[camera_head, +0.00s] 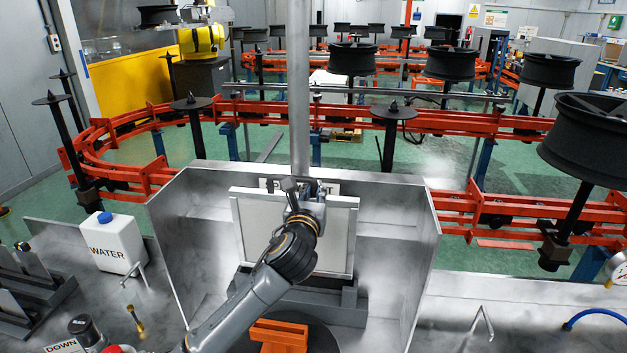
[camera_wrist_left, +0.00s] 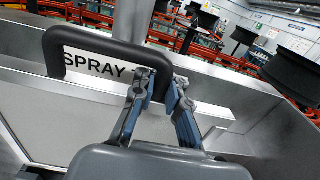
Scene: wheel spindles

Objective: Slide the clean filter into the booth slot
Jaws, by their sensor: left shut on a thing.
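The clean filter (camera_head: 339,235) is a pale panel in a light frame, upright against the back of the metal spray booth (camera_head: 402,240). It also shows in the left wrist view (camera_wrist_left: 75,122), with a dark handle (camera_wrist_left: 95,38) on its top edge. My left gripper (camera_head: 305,190) is shut on the handle, and the fingers also show in the left wrist view (camera_wrist_left: 160,85). My arm covers the middle of the filter. A grey holder (camera_head: 352,298) is at its lower edge; I cannot tell how far the filter sits in the slot. My right gripper is out of view.
A SPRAY sign (camera_wrist_left: 95,68) is behind the handle. The booth's side walls stand left and right of the filter. An orange block (camera_head: 278,334) is in front. A white WATER jug (camera_head: 112,243) stands left. An orange conveyor (camera_head: 440,122) with wheels runs behind.

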